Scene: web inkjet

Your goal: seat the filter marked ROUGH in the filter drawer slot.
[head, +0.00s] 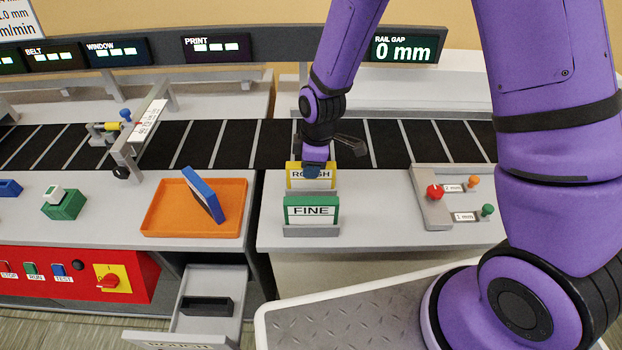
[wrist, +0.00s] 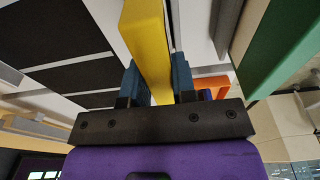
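The yellow filter marked ROUGH (head: 296,183) stands upright in a grey holder on the right-hand worktop, behind the green filter. My gripper (head: 314,170) is over its top edge. In the wrist view the yellow filter (wrist: 150,45) fills the gap between the blue fingers of my gripper (wrist: 157,85), which appear to touch both faces. The filter drawer (head: 213,279) is pulled out low between the two worktops, with a dark slot (head: 207,306) inside. Its front label, cut by the frame edge, seems to read ROUGH.
The green FINE filter (head: 311,210) stands just in front; it shows at right in the wrist view (wrist: 275,45). A blue filter (head: 203,195) leans in an orange tray (head: 165,224). A red-knob panel (head: 428,205) lies right. The red control box (head: 75,275) is left of the drawer.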

